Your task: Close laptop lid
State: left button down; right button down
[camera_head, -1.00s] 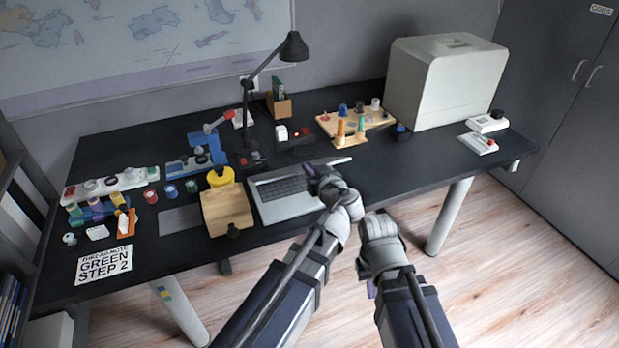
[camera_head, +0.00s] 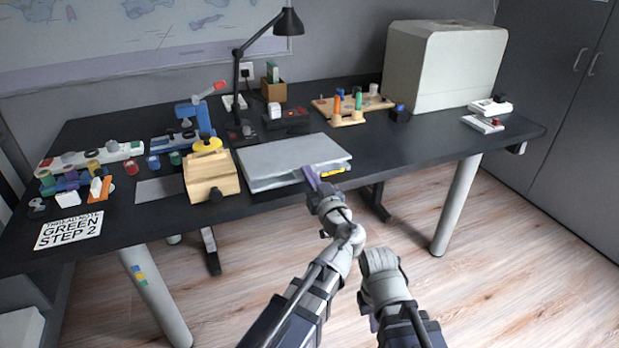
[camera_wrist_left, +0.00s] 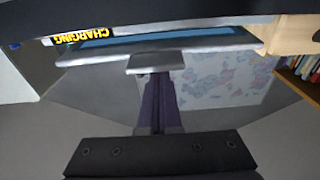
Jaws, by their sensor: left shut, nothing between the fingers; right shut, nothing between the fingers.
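The laptop (camera_head: 285,157) lies near the front edge of the black desk. Its grey lid is folded far down over the base, with a gap on the front right side. A thin blue strip of its screen (camera_wrist_left: 160,38) shows in the left wrist view, so the lid is not flat on the base. My left gripper (camera_head: 311,177) is shut and empty, its purple fingers at the lid's front right edge; I cannot tell if they touch it. They also show in the left wrist view (camera_wrist_left: 158,100). My right gripper (camera_head: 372,322) is shut and empty, low in front of the desk.
A wooden box (camera_head: 211,176) stands just left of the laptop. A yellow charging label (camera_head: 334,172) is at its right. A black lamp (camera_head: 240,90) and a wooden pegboard (camera_head: 350,108) are behind. A large white machine (camera_head: 440,65) stands right. Desk right of the laptop is clear.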

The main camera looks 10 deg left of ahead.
jog(key=shift+s+d+f+b, duration=0.1)
jog(key=shift+s+f+b, duration=0.1)
jog(key=shift+f+b, duration=1.25)
jog(key=shift+f, duration=0.2)
jog(key=shift+r, duration=0.1)
